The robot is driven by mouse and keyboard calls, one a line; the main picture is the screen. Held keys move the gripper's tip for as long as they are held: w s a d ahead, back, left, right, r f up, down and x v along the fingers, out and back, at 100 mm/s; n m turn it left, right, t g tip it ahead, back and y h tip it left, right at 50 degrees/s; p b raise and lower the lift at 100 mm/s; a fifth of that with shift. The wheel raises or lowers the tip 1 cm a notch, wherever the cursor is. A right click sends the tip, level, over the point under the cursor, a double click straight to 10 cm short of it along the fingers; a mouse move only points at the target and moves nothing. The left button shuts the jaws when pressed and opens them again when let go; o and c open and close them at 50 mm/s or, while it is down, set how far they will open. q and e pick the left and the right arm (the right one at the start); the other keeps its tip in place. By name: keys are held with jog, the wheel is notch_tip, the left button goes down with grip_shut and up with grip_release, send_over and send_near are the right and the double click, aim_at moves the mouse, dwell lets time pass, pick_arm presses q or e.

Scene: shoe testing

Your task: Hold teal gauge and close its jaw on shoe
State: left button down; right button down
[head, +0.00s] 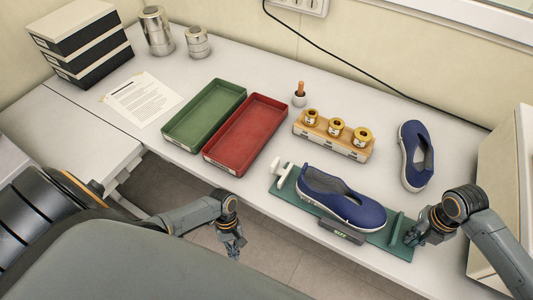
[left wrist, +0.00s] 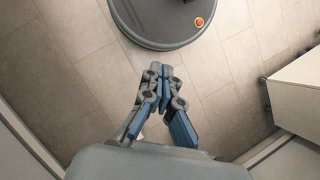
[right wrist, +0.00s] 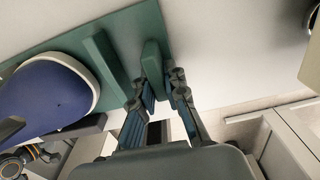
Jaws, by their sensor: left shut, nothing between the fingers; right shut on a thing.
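The teal gauge (head: 285,205) lies along the table's front edge, with a white handle (head: 283,170) at its left end. A blue shoe (head: 345,200) with a white sole rests on it, toe to the right. An upright teal bar (head: 396,222) stands just beyond the toe; I cannot tell whether they touch. My right gripper (head: 411,238) is shut on a teal block (right wrist: 154,62) at the gauge's right end. The bar (right wrist: 105,65) and shoe (right wrist: 45,100) also show in the right wrist view. My left gripper (head: 236,250) is shut and empty, over the floor.
A second blue shoe (head: 416,157) lies at the right. A wooden rack (head: 320,140) with gold-coloured pieces stands behind the gauge. Red (head: 245,135) and green (head: 205,115) trays lie to the left. A pale box (head: 505,190) stands beside my right arm.

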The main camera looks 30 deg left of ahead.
pick_arm(q)
jog(key=w+d+r+n+g+h, duration=0.1)
jog(key=w+d+r+g, duration=0.1)
jog(key=r, duration=0.9)
jog(key=w+d+r+n+g+h, duration=0.1)
jog(key=w+r+n+g, duration=0.1)
jog(key=r, duration=0.9)
jog(key=w+a+r+n+t+y, duration=0.1)
jog(key=w+a+r+n+t, duration=0.25)
jog(key=w+a+r, duration=0.45)
jog(key=w+a+r+n+t, duration=0.2)
jog(key=w+a+r+t, duration=0.25)
jog(key=w, duration=0.75)
send_near(280, 170)
jog(key=a+f, duration=0.4)
jog(key=a, duration=0.1)
jog(key=shift+s+f, duration=0.1)
jog(key=shift+f, duration=0.1)
jog(key=d, duration=0.3)
jog(key=shift+d+f, duration=0.1)
jog(key=shift+d, duration=0.35)
jog(key=shift+d, duration=0.1)
